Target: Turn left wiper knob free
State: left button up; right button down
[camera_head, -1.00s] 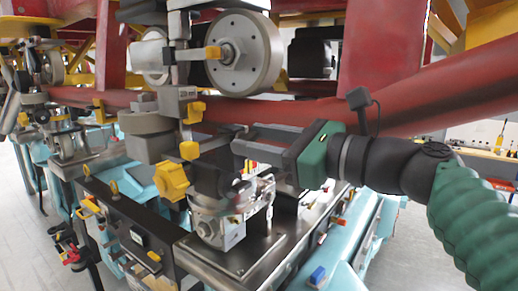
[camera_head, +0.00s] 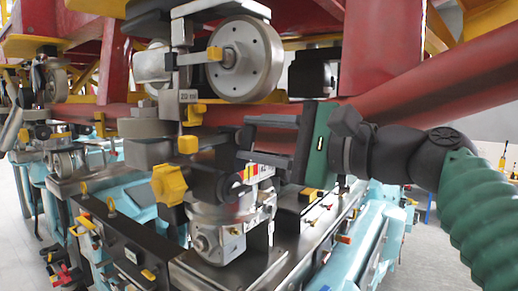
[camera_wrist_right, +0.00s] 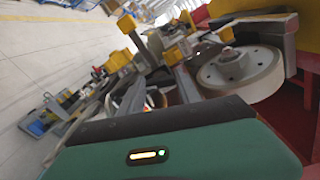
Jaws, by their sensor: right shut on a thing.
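My right gripper (camera_head: 243,140) comes in from the right, with its green palm (camera_head: 317,145) upright and two dark fingers, one above the other, pointing left at the wheel assembly. The fingers are closed on a small part, taken to be the left wiper knob, which is mostly hidden between the tips. In the right wrist view the gripper (camera_wrist_right: 160,75) reaches away from the green palm toward the same assembly. A yellow lobed knob (camera_head: 168,185) stands to the left of the fingertips, clear of them. My left gripper is not in view.
A large grey wheel (camera_head: 243,58) sits just above the fingers; it also shows in the right wrist view (camera_wrist_right: 240,72). A silver housing (camera_head: 225,235) stands below on a dark plate. Open floor (camera_head: 20,250) lies at left.

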jog(key=shift+f+n+b, duration=0.15)
jog(key=shift+n+b, duration=0.6)
jog(key=shift+n, duration=1.15)
jog(key=c, duration=1)
grip_release()
jog(key=shift+o, duration=0.8)
jog(key=shift+w+a, duration=0.15)
jog(key=shift+w, duration=0.05)
jog(key=shift+s, duration=0.2)
